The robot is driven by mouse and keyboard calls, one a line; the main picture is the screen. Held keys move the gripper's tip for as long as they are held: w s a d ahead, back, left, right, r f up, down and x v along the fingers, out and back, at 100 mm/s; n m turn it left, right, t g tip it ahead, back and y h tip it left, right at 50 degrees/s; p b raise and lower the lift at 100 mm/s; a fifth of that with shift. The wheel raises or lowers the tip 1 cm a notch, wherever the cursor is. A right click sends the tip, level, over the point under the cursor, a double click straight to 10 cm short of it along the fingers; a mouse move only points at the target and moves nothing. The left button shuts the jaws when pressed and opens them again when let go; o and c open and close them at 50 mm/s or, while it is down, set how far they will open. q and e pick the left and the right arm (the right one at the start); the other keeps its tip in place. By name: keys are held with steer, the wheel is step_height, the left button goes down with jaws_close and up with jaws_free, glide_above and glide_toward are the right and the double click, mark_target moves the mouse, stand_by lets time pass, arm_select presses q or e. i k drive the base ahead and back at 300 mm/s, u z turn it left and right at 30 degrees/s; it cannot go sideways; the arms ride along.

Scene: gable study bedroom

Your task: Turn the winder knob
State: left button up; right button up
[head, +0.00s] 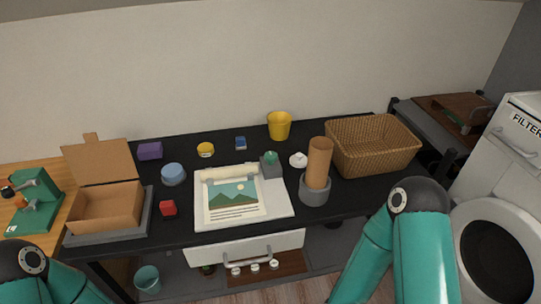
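A white board (282,210) lies on the black table with a cream roller (229,174) across its back and a landscape picture sheet (233,203) running out from it. At the roller's right end is a grey block with a rounded green knob (270,157) on top, which looks like the winder knob. Nothing touches the knob. My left arm shows at the bottom left corner and my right arm at the lower right, both well short of the knob. Both grippers are outside the frame.
A grey cup with a brown tube (318,165) stands right of the board, beside a small white item (298,159). A wicker basket (374,147), yellow cup (279,125), open cardboard box (105,208), red block (168,208) and blue round item (173,174) surround it. A drawer (220,254) sits below.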

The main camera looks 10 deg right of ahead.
mark_target(270, 157)
steer(key=z, duration=0.65)
steer(key=i, duration=0.15)
steer(key=u, duration=2.7)
steer(key=k, duration=1.45)
steer(key=z, duration=1)
steer(key=i, duration=1)
